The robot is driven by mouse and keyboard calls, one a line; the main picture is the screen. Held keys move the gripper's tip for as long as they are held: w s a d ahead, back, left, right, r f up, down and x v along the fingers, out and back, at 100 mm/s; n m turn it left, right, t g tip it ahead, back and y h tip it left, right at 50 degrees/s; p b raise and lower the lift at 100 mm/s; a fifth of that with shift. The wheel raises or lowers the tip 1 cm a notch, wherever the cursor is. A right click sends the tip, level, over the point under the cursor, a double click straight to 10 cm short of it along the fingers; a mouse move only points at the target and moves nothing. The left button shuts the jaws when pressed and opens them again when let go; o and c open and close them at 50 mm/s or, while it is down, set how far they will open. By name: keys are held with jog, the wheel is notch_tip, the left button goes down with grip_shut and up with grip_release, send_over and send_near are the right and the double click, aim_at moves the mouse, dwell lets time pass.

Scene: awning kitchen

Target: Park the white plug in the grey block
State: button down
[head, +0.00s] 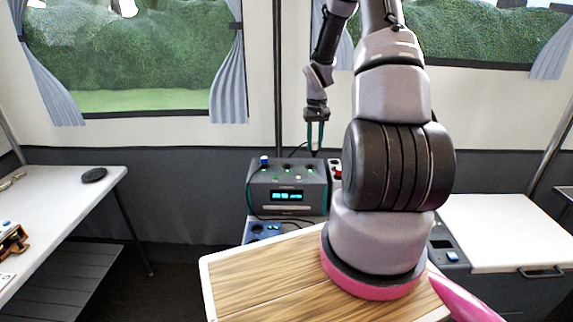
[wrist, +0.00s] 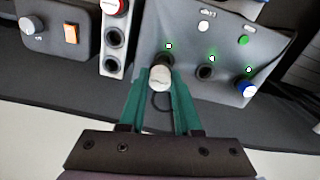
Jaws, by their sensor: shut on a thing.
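My gripper (wrist: 160,82) is shut on the white plug (wrist: 160,77), which sits between its green fingers. In the head view my gripper (head: 315,152) hangs above the right part of the grey device. In the wrist view the plug overlaps a dark socket below the leftmost green light; I cannot tell whether it is in that socket or just above it. A dark cable loops behind the plug. A pale grey block (wrist: 128,40) stands left of the plug, with a red plug (wrist: 114,6) at its top and two open dark holes below; it also shows in the head view (head: 335,181).
The grey device (head: 287,172) has a lit display and green lights. A blue plug (wrist: 248,88) is in its right socket, and an open socket (wrist: 206,72) lies between. A dark box with a knob and orange switch (wrist: 71,33) stands left of the pale block.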

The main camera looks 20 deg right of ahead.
jog(key=shift+s+d+f, duration=0.55)
jog(key=shift+s+d, duration=0.15)
jog(key=shift+d, duration=0.55)
jog(key=shift+s+d+f, duration=0.5)
jog(key=shift+s+d, duration=0.15)
jog(key=shift+d, duration=0.65)
jog(key=shift+s+d+f, duration=0.55)
jog(key=shift+s+d, duration=0.15)
jog(key=shift+d, duration=0.55)
jog(key=shift+f, duration=1.65)
jog(key=shift+c, duration=1.4)
grip_release()
jog(key=shift+r, duration=0.15)
notch_tip(320, 180, up, 7)
